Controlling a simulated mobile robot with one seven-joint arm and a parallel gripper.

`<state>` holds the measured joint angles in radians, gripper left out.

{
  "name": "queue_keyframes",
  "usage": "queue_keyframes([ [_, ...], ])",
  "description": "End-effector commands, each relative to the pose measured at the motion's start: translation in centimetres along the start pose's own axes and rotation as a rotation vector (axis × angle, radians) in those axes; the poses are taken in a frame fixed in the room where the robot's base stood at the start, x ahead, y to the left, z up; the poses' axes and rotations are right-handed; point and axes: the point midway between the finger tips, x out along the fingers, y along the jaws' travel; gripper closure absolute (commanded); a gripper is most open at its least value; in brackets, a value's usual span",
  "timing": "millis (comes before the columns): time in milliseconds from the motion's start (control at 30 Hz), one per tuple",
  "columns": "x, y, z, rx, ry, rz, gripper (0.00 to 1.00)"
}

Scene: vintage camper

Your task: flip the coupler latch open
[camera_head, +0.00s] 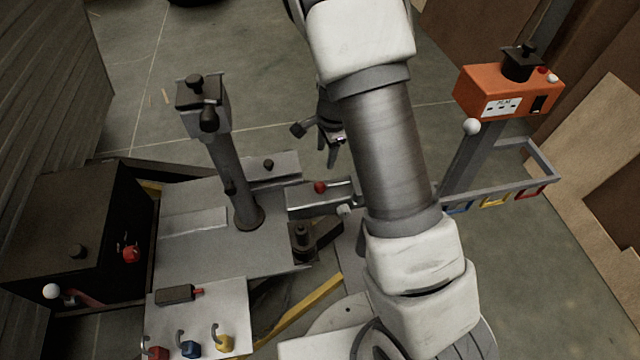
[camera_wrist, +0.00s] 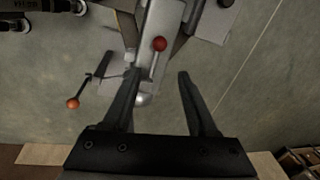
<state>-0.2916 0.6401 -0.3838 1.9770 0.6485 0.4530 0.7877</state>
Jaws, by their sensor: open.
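The coupler (camera_head: 300,200) is a grey metal channel near the middle of the head view, and its body also shows at the top centre of the wrist view (camera_wrist: 157,20). A red ball knob (camera_head: 320,187) sits on top of it, apparently the latch handle. The knob also shows in the wrist view (camera_wrist: 160,44), between and beyond my fingertips. My gripper (camera_head: 332,158) is open and empty above the coupler, partly beside my arm in the head view. Its two dark fingers in the wrist view (camera_wrist: 158,76) are apart and do not appear to touch the knob. The latch's underside is hidden.
A grey post (camera_head: 234,180) with a crank head stands left of the coupler. An orange box (camera_head: 508,92) stands on a post at right, near a rail with coloured hooks. A black box (camera_head: 75,215) is at far left. A panel (camera_head: 230,300) holds coloured padlocks. An orange-tipped lever (camera_wrist: 72,103) lies left.

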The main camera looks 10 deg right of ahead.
Motion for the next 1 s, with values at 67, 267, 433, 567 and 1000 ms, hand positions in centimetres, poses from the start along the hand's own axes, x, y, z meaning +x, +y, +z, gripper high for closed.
queue_keyframes([
  [67,0.9,0.1,-0.1,0.008,0.004,0.003,0.42],
  [267,3.8,0.2,-0.2,0.010,0.005,0.005,0.42],
  [433,7.6,0.2,-0.2,0.009,0.005,0.005,0.42],
  [567,10.5,0.2,-0.2,0.009,0.005,0.005,0.42],
  [1000,17.3,0.1,-0.2,0.008,0.004,0.003,0.42],
])
